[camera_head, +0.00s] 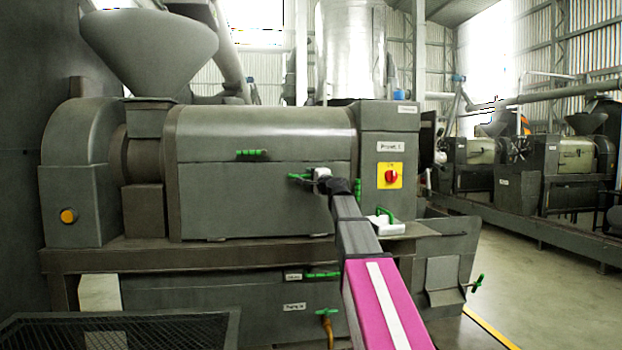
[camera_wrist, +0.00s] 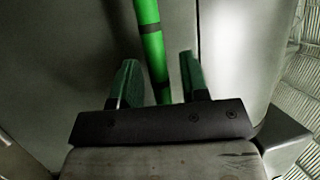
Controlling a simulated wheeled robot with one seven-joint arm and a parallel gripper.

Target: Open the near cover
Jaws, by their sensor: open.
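The near press has a grey cover with a curved top (camera_head: 262,121) and a flat front panel (camera_head: 250,205). A short green handle (camera_head: 251,152) sits along the seam between them. My gripper (camera_head: 300,177) is in front of the right part of the panel. In the wrist view, my gripper (camera_wrist: 158,65) is open, its two green fingers on either side of a green bar with dark bands (camera_wrist: 151,40). I cannot tell whether the fingers touch it or which handle it is. The cover appears closed.
A red switch on a yellow plate (camera_head: 390,176) is right of the cover. A white block with a green handle (camera_head: 384,222) stands near my arm. A large hopper (camera_head: 150,45) rises at the left. A black mesh (camera_head: 120,330) is at the front left. Open floor (camera_head: 540,290) lies right.

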